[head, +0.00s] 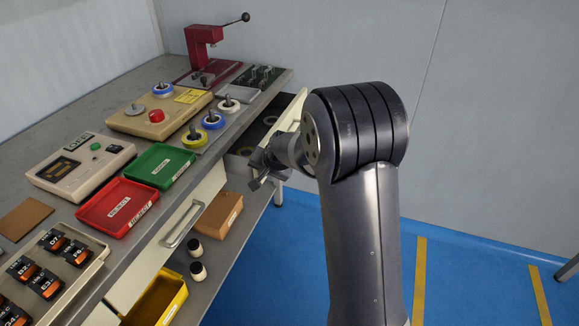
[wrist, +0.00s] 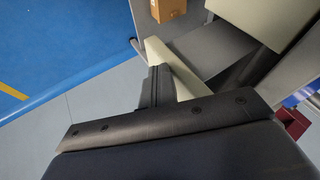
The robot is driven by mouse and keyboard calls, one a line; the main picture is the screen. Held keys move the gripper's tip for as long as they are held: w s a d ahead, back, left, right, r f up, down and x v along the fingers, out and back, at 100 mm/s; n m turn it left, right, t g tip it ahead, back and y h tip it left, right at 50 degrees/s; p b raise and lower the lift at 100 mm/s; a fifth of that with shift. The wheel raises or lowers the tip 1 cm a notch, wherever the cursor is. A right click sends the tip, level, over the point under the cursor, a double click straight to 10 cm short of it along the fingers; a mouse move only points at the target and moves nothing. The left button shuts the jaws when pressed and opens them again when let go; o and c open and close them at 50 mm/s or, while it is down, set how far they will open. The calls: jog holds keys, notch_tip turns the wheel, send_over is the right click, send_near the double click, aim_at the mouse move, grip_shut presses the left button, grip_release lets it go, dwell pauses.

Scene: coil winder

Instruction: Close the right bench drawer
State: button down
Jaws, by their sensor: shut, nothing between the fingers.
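The right bench drawer stands open under the far end of the bench. Its cream front panel (head: 292,112) juts out past the bench edge, partly hidden by my arm. My gripper (head: 257,182) is shut and empty, low near the drawer's near side in the head view. In the wrist view my gripper (wrist: 155,82) lies close against the outer side of the drawer front; I cannot tell whether it touches.
The bench top holds a red press (head: 203,48), a control box (head: 80,165), a red tray (head: 117,207) and a green tray (head: 160,165). A closed drawer handle (head: 181,224) sits nearer. A cardboard box (head: 218,214) stands on the lower shelf.

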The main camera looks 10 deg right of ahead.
aim_at(240, 170)
jog(key=w+a+p, duration=0.2)
jog(key=a, duration=0.1)
jog(key=w+a+p, duration=0.1)
jog(key=shift+w+a+r, duration=0.1)
jog(key=shift+a+r, duration=0.05)
jog(key=shift+a, duration=0.25)
jog(key=shift+w+a+p, duration=0.45)
jog(key=shift+a+p, duration=0.15)
jog(key=shift+f, duration=0.2)
